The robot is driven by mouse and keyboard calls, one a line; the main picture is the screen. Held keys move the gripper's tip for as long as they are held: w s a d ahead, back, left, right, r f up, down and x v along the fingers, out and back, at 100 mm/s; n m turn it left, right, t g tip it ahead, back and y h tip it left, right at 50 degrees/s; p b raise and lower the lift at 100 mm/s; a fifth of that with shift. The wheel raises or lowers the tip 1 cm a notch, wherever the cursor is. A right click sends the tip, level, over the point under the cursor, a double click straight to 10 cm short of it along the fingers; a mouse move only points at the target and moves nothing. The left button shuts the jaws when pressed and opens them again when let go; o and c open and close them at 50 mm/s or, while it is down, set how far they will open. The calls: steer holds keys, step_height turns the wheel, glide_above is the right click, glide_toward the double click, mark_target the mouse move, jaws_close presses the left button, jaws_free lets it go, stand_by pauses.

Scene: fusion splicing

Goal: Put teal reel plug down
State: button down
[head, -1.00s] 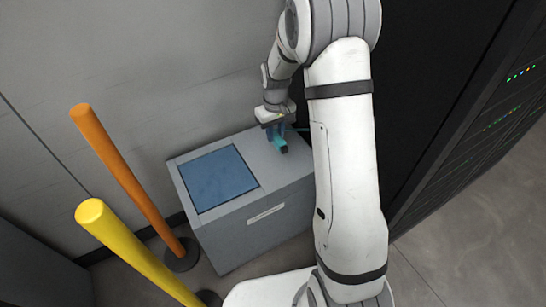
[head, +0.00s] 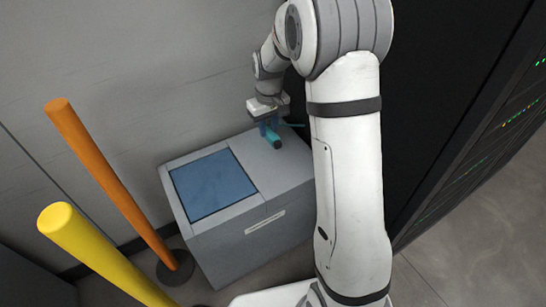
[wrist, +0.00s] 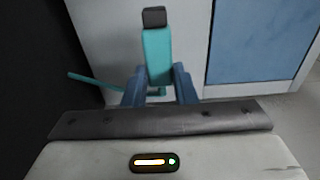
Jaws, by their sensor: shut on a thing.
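The teal reel plug (wrist: 158,55) is a teal block with a dark tip, and a thin teal cable (wrist: 92,81) runs off to its left in the wrist view. My gripper (wrist: 160,88) is shut on it, with a blue finger on each side. In the head view the plug (head: 275,142) shows just below my gripper (head: 268,127), over the grey top of a cabinet (head: 270,172). I cannot tell whether the plug touches that top.
A blue mat or panel (head: 213,184) covers the left part of the cabinet top. An orange post (head: 110,185) and a yellow post (head: 100,250) stand to the left. A dark rack (head: 470,150) with small lights stands at the right.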

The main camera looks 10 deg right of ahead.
steer(key=b, duration=0.4)
glide_toward(268, 159)
steer(key=shift+w+f, duration=0.15)
steer(key=shift+f, duration=2.5)
steer(key=shift+f, duration=0.15)
steer(key=c, duration=1.2)
jaws_free()
